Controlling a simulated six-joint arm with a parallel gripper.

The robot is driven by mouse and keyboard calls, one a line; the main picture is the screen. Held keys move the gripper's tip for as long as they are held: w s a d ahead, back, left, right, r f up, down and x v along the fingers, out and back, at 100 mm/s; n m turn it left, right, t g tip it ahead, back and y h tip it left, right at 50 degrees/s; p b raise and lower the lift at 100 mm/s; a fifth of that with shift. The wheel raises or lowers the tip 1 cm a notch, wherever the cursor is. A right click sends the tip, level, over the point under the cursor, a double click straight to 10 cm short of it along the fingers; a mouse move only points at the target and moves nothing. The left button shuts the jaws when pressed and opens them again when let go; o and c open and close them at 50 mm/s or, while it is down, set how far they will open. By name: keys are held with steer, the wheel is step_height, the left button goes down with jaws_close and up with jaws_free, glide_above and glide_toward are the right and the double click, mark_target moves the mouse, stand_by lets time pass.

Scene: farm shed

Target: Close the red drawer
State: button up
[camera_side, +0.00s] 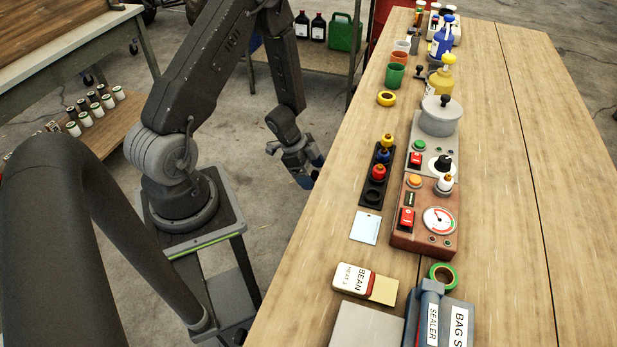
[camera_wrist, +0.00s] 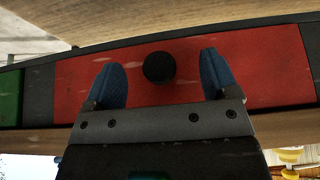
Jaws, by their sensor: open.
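The red drawer (camera_wrist: 277,68) shows in the wrist view as a wide, scuffed red front set in a dark grey frame. A round black knob (camera_wrist: 159,67) sits on it near the middle. My gripper (camera_wrist: 160,58) is open, with one blue finger on each side of the knob and a gap to both. I cannot tell whether the fingers touch the front, or how far the drawer stands out. In the side view my gripper (camera_side: 308,177) hangs beside the left edge of the wooden table; the drawer is hidden there.
A green front (camera_wrist: 10,97) lies left of the red one in the wrist view.

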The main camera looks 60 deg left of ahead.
steer(key=o, duration=0.3)
steer(key=shift+v, duration=3.5)
steer(key=shift+w+r, duration=0.1)
steer(key=w+d+r+n+t+y, duration=0.1)
steer(key=w+r+n+t+y, duration=0.2)
steer(key=r, duration=0.7)
steer(key=w+d+r+n+y, duration=0.1)
steer(key=w+r+n+y, duration=0.3)
steer(key=r, duration=0.6)
steer(key=s+d+r+h, duration=0.1)
steer(key=s+d+r, duration=0.2)
steer(key=s+d, duration=0.2)
steer(key=s+d+r+n+g+h, duration=0.1)
steer(key=s+d+r, duration=0.2)
steer(key=s+d, duration=0.1)
steer(key=s+d+r+n, duration=0.1)
steer(key=s+d+r, duration=0.2)
steer(key=s+d, duration=0.2)
steer(key=shift+s+d+g+h, duration=0.15)
steer(key=shift+s+d+h, duration=0.05)
steer(key=shift+s, duration=0.35)
steer(key=shift+s+d+g+h, duration=0.15)
steer(key=shift+s+d+h, duration=0.05)
steer(key=shift+s, duration=0.3)
